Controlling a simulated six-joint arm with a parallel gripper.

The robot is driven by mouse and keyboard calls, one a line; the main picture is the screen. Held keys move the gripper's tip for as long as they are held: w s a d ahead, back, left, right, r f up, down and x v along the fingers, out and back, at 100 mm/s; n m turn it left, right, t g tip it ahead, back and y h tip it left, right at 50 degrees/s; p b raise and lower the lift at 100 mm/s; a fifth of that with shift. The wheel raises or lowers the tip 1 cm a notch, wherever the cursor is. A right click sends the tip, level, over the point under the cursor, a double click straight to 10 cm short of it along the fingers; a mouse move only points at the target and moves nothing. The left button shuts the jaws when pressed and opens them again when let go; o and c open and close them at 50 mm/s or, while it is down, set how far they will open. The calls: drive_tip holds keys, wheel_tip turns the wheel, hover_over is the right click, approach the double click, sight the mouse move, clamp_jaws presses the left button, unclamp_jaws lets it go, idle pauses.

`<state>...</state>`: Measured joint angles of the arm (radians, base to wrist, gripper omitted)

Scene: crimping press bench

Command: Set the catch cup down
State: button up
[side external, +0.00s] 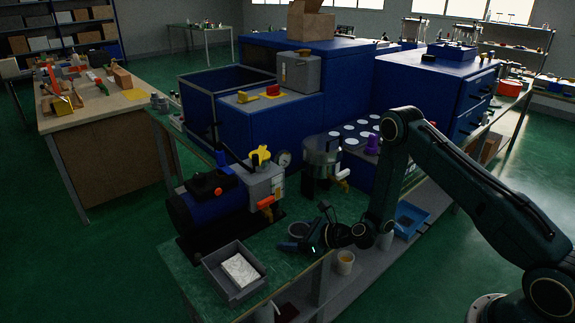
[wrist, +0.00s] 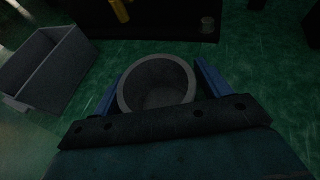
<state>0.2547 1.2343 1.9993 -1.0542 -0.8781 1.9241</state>
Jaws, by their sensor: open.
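The catch cup (wrist: 158,84) is a round, dark grey, open-topped cup that looks empty inside. In the wrist view it sits between the two blue fingers of my gripper (wrist: 160,80), over the green bench top. The fingers stand apart on either side, and I cannot tell whether either touches its wall. In the side view the cup (side external: 298,229) shows as a small grey ring, apparently upright on the bench, with my gripper (side external: 304,230) low around it. Its base is hidden.
A grey tray (side external: 211,275) with a white slab stands at the bench's front left. A blue motor-like machine (side external: 205,205) is behind it. A metal canister (side external: 322,158) stands behind the cup. A small container (side external: 345,262) and blue tray (side external: 412,216) are to the right.

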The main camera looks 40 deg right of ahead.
drive_tip(key=c, duration=1.2)
drive_tip(key=shift+r, duration=0.2)
wheel_tip(320, 180, up, 20)
drive_tip(key=shift+f, duration=0.15)
idle(0.4)
idle(0.5)
